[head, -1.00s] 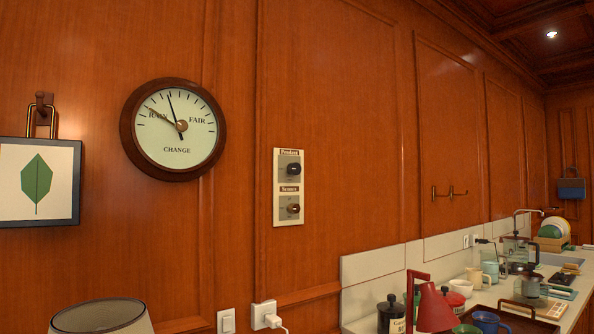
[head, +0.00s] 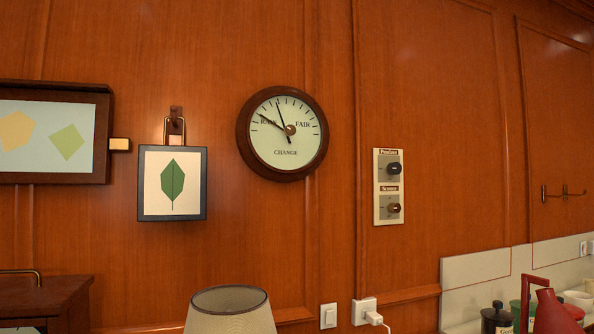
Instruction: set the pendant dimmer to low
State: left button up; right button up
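The dimmer panel (head: 388,213) is a pale plate on the wood wall, right of the round barometer, in the head view. Its upper dark knob (head: 394,169) sits under a label that reads Pendant. Its lower brown knob (head: 394,208) sits under a second label, which looks like Sconce. The knobs' exact settings are too small to read. Neither of my grippers is in view, and nothing touches the panel.
A barometer (head: 283,133) and a framed leaf picture (head: 173,184) hang left of the panel. Below are a lampshade (head: 230,312), a light switch (head: 328,316) and a plugged socket (head: 364,311). A red kettle-like object (head: 556,312) and a dark jar (head: 496,319) stand at lower right.

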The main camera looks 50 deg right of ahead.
aim_at(394, 168)
jog(key=u, duration=0.7)
jog(key=k, duration=1.2)
jog(key=z, duration=1.15)
